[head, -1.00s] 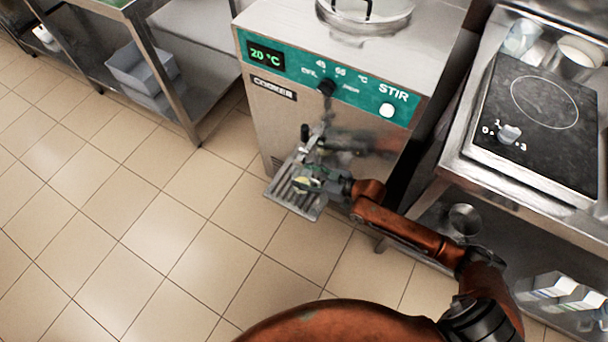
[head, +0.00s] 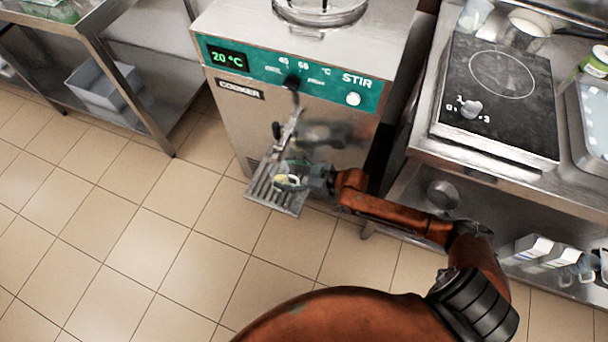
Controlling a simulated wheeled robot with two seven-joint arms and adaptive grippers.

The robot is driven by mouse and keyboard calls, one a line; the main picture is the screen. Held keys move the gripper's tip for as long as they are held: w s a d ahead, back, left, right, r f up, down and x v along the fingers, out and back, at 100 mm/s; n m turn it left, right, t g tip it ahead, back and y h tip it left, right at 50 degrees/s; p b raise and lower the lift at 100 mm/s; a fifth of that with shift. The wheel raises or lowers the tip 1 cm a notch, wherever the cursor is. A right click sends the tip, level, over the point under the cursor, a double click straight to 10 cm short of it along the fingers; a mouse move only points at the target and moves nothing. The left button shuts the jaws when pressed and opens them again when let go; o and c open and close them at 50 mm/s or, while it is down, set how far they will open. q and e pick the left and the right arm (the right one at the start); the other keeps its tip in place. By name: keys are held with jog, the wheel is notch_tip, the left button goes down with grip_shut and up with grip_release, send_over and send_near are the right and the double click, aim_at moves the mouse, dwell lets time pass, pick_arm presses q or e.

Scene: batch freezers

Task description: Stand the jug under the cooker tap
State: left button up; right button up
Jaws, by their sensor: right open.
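The cooker (head: 300,115) stands at the back centre with a green panel reading 20 °C. Its tap (head: 287,125), with a dark handle, hangs over a slotted drip tray (head: 262,190). A small, partly see-through jug (head: 288,180) with a pale yellowish patch appears to stand on the tray, below the tap. My right gripper (head: 300,178) is open at the jug's right side, close to it. Its fingers overlap the jug in the picture, so contact is hard to tell. My left gripper is out of view.
A counter with a black hob (head: 498,90) stands to the right, with a metal pot (head: 442,194) and cartons on the shelf below. A steel rack with a grey bin (head: 104,86) is at the left. The tiled floor in front is clear.

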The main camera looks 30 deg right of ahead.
pick_arm(q)
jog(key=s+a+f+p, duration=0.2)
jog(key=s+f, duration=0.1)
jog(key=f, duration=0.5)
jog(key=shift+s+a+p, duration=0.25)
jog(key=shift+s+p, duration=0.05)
jog(key=shift+p, duration=0.1)
pick_arm(e)
jog(key=v, duration=1)
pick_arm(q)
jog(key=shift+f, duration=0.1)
pick_arm(e)
jog(key=s+d+f+m+g+h, duration=0.2)
jog(key=s+f, duration=0.6)
jog(key=f, duration=0.3)
jog(key=s+d+f+m+g+h, duration=0.1)
jog(key=s+d+f+m+h, duration=0.15)
jog(key=s+f, duration=0.65)
jog(key=s+f+g+h, duration=0.1)
jog(key=s+f, duration=0.4)
jog(key=s, duration=0.5)
jog(key=s+f+m+g+h, duration=0.1)
jog(key=s+f+g, duration=0.3)
jog(key=s, duration=0.6)
jog(key=s+f+m+g+h, duration=0.1)
jog(key=s+f+g+h, duration=0.1)
jog(key=s+f, duration=0.5)
jog(key=s+g, duration=0.1)
jog(key=s, duration=0.3)
